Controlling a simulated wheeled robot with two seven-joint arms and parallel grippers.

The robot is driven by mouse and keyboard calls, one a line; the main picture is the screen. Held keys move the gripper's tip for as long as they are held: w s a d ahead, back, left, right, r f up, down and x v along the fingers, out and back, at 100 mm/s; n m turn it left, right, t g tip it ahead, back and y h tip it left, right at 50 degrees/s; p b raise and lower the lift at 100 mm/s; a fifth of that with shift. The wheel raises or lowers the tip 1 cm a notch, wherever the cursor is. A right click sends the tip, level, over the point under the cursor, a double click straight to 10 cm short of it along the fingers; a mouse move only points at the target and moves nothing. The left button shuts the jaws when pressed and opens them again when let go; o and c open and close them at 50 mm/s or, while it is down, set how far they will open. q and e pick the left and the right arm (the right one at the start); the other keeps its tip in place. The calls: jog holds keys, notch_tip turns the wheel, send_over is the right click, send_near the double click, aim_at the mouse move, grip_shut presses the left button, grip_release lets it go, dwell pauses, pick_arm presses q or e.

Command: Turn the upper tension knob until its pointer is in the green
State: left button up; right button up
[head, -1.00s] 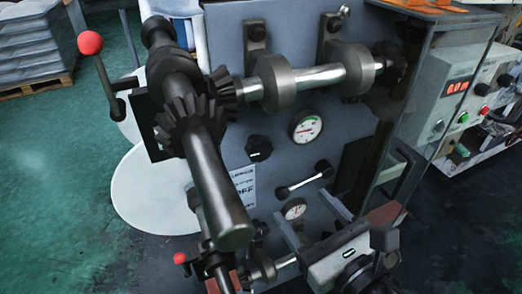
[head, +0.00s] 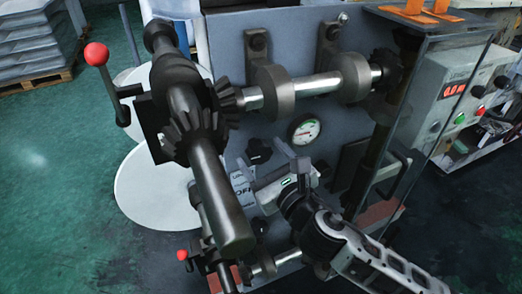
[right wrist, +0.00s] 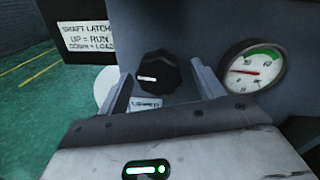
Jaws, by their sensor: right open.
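The upper tension knob (head: 259,150) is black, on the grey panel. In the right wrist view the knob (right wrist: 158,70) has a white mark pointing left and an UPPER label (right wrist: 146,104) below it. The dial gauge (right wrist: 252,68) has a green arc along its top; its red needle points left, outside the green. The gauge (head: 305,128) is right of the knob in the head view. My right gripper (head: 272,168) is open just in front of the knob; in the wrist view its fingers (right wrist: 162,88) stand either side of it, apart from it. My left gripper is not seen.
A thick dark shaft (head: 210,185) with bevel gears juts out left of the knob. A horizontal shaft (head: 315,84) crosses above the gauge. A red-ball lever (head: 96,54) stands at left. A clear guard (head: 430,110) is at right. A latch sign (right wrist: 88,38) is upper left.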

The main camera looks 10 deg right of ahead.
jog(key=shift+w+a, duration=0.2)
jog(key=shift+w, duration=0.35)
jog(key=c, duration=0.9)
jog(key=shift+c, duration=0.3)
jog(key=shift+m, duration=0.3)
